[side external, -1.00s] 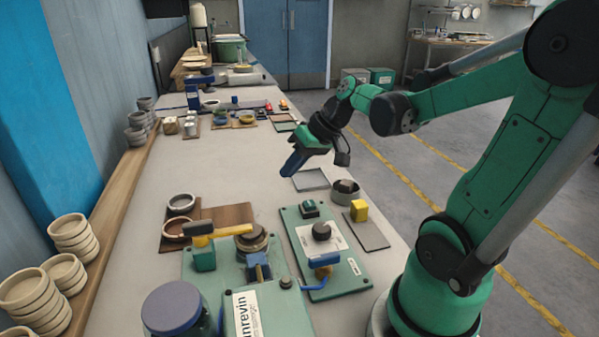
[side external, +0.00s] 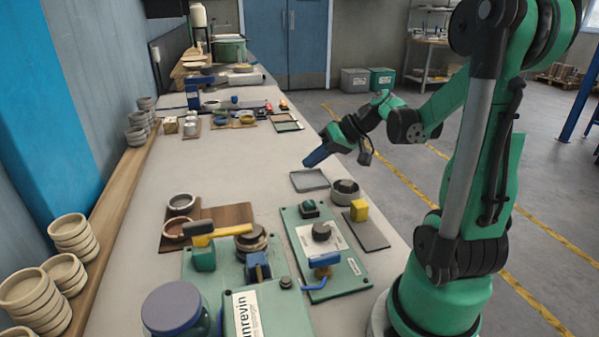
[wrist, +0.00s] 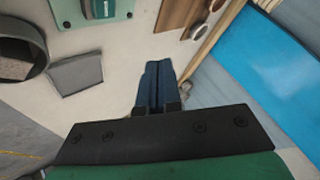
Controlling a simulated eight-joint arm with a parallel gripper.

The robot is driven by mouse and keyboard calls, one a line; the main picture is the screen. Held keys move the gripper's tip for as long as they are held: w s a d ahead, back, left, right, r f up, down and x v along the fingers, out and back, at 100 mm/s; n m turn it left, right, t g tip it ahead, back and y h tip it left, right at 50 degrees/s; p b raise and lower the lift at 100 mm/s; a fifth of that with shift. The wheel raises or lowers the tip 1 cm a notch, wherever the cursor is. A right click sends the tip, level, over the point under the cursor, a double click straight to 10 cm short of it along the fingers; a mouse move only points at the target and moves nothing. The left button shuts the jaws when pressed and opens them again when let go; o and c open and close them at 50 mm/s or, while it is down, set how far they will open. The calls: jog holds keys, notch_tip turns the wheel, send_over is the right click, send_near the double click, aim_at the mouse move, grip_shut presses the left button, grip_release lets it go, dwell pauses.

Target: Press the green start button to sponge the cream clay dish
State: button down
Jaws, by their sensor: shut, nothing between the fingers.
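My gripper (side external: 311,161) is shut and empty, in the air above the bench, beyond the green panel (side external: 300,264). Its blue fingers (wrist: 158,70) lie together in the wrist view. A green button-like block (side external: 309,208) on a dark base sits at the far end of the panel. It also shows in the wrist view (wrist: 100,8), at the top edge and apart from my fingers. A pale dish (side external: 181,203) and a pinkish dish (side external: 174,231) sit on the left by a brown board. I cannot tell which is the cream clay dish.
A grey tray (side external: 310,180) lies near my gripper. The bench's middle is clear.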

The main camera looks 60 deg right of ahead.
aim_at(313, 204)
jog(key=shift+f, duration=3.6)
jog(key=shift+f, duration=0.1)
jog(key=shift+f, duration=0.3)
